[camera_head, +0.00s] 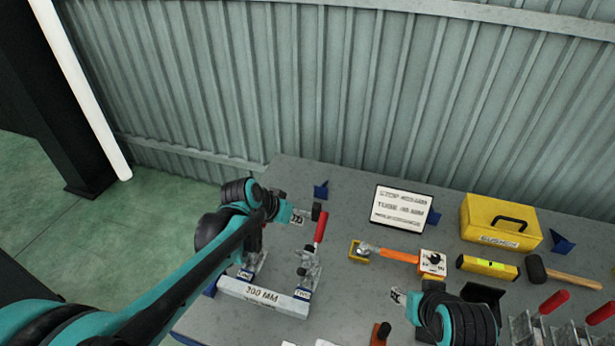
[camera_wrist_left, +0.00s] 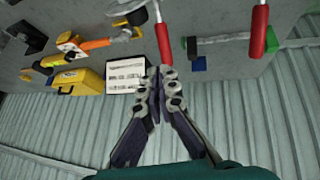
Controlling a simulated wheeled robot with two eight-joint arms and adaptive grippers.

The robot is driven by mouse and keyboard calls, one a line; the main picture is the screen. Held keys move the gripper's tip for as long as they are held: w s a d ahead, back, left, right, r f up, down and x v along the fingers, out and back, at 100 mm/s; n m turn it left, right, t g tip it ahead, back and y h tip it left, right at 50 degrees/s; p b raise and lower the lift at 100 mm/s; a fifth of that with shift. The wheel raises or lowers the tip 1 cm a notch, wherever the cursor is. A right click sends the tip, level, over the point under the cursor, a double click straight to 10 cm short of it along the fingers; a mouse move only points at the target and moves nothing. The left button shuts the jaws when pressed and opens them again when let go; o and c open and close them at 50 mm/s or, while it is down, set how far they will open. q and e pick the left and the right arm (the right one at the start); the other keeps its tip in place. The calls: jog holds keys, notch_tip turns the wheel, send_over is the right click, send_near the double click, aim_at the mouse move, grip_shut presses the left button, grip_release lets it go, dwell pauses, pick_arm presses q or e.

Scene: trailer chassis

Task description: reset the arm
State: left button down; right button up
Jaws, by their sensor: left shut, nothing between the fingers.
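My left gripper (camera_head: 299,216) reaches over the left part of the grey workbench (camera_head: 345,275). In the left wrist view its fingers (camera_wrist_left: 160,72) are together at the tips with nothing between them. A red-handled toggle clamp (camera_head: 320,228) stands just right of it in the head view; its red handle (camera_wrist_left: 162,40) also shows in the wrist view.
A marked 300 MM bar (camera_head: 264,297) lies before the clamps. A white sign (camera_head: 401,207), yellow box (camera_head: 500,222), orange-handled tool (camera_head: 398,255), yellow level (camera_head: 488,267) and wooden-handled mallet (camera_head: 570,276) fill the right. A corrugated wall (camera_head: 330,90) stands behind.

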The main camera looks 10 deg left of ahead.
pick_arm(q)
jog(key=s+a+f+n+y+b, duration=0.1)
jog(key=s+a+f+y+b, duration=0.1)
jog(key=s, duration=0.7)
jog(key=s+a+f+n+t+y+b, duration=0.1)
jog(key=s+a+f+n+y+b, duration=0.1)
jog(key=s, duration=0.8)
jog(key=a+f+b, duration=0.1)
jog(key=a+b, duration=0.1)
jog(key=a, duration=0.1)
jog(key=shift+a+b, duration=0.3)
jog(key=shift+b, duration=0.1)
